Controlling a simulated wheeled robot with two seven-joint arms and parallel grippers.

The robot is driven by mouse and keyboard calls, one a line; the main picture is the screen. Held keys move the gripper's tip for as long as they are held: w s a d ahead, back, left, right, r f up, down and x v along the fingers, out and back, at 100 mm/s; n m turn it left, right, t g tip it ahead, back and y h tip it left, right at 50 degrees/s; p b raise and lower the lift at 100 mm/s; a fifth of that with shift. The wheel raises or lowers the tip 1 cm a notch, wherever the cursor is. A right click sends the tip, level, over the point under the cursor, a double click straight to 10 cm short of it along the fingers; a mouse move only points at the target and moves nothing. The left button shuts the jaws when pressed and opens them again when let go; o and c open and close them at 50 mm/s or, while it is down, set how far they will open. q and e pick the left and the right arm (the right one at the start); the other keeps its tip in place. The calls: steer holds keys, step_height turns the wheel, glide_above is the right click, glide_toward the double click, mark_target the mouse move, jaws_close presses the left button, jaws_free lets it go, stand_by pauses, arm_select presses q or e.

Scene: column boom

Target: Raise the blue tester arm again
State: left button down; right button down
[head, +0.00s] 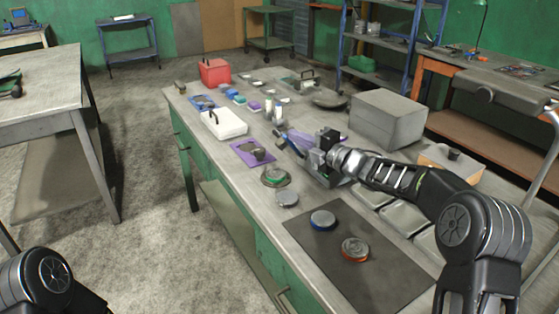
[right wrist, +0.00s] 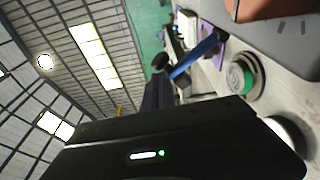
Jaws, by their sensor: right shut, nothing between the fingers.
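The blue tester arm (right wrist: 200,56) shows in the right wrist view as a slanted bar with a black knob (right wrist: 160,62) at its free end. That view is turned on its side, and the bar slants up from the bench. In the head view the blue arm (head: 280,143) is small and partly hidden by my right gripper (head: 297,142). The right gripper is shut and empty, close beside the bar's knob end. I cannot tell whether they touch. My left arm shows at the lower left of the head view, but its gripper is out of frame.
Blue and orange discs lie on a dark mat (head: 345,285) in front.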

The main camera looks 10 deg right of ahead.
arm_select(q)
steer(key=shift+r+p, duration=0.4)
steer(key=shift+r, duration=0.2)
arm_select(e)
steer(key=shift+w+d+r+m+t, duration=0.1)
steer(key=shift+w+d+m+t, duration=0.25)
steer(key=shift+d+m, duration=0.9)
steer(key=shift+w+d+m+t, duration=0.2)
steer(key=shift+w+d+m, duration=0.3)
steer(key=shift+d+m, duration=0.75)
steer(key=shift+w+d+r+m+t, duration=0.1)
steer(key=shift+w+d+m+t, duration=0.45)
steer(key=shift+m, duration=1.15)
steer(key=shift+s+d+g, duration=0.1)
steer(key=shift+d+g, duration=0.05)
steer(key=shift+g, duration=0.15)
